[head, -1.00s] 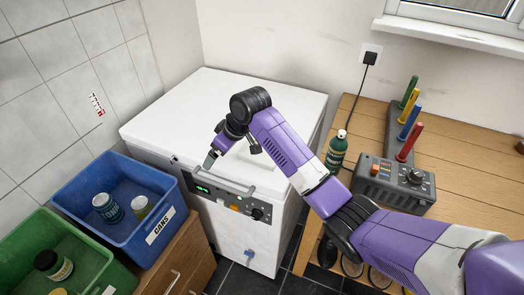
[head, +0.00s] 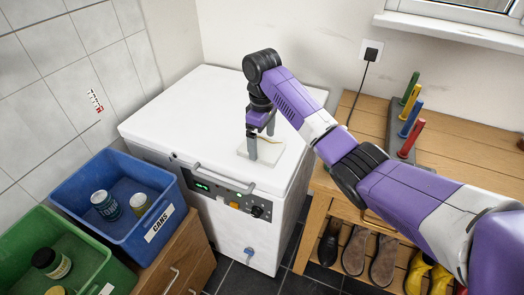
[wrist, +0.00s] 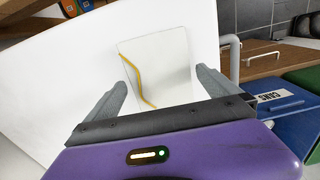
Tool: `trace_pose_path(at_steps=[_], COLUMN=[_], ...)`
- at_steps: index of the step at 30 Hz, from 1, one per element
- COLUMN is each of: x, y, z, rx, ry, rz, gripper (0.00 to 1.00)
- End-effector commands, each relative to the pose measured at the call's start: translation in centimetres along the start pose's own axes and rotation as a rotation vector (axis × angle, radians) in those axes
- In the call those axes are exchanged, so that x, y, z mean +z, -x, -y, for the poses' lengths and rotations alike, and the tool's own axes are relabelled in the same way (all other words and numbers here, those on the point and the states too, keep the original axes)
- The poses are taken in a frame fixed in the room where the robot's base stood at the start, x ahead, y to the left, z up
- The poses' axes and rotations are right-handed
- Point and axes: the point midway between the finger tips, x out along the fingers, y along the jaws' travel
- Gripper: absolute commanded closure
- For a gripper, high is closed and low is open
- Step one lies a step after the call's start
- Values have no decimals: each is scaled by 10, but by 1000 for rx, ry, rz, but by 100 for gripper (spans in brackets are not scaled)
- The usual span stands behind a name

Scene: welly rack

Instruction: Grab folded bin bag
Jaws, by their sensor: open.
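The folded bin bag (head: 268,157) is a flat white square lying on the white lid of the chest freezer (head: 190,105). In the wrist view the bag (wrist: 170,55) shows a bent yellow drawstring across its left part. My gripper (head: 262,147) points down over the bag, with its fingers spread and nothing between them. In the wrist view the two grey fingertips (wrist: 162,80) lie toward either side of the bag's near end. I cannot tell whether the fingertips touch the bag or lid.
A grey handle (head: 212,180) runs along the freezer's front edge. A blue crate (head: 178,190) labelled CANS and a green crate (head: 20,225) stand at the left. A wooden bench (head: 450,155) with upright coloured pegs is at the right, shoes below. The lid around the bag is clear.

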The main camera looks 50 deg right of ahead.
Motion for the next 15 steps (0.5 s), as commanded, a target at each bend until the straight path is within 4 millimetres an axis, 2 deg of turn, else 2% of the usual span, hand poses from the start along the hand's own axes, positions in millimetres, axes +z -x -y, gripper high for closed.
trace_pose_path(at_steps=[4, 12, 15], x=[1, 0, 0], y=[-14, -18, -18], z=[0, 0, 0], rx=[0, 1, 1], ry=[-1, 0, 0], rz=[0, -2, -2], gripper=[0, 0, 18])
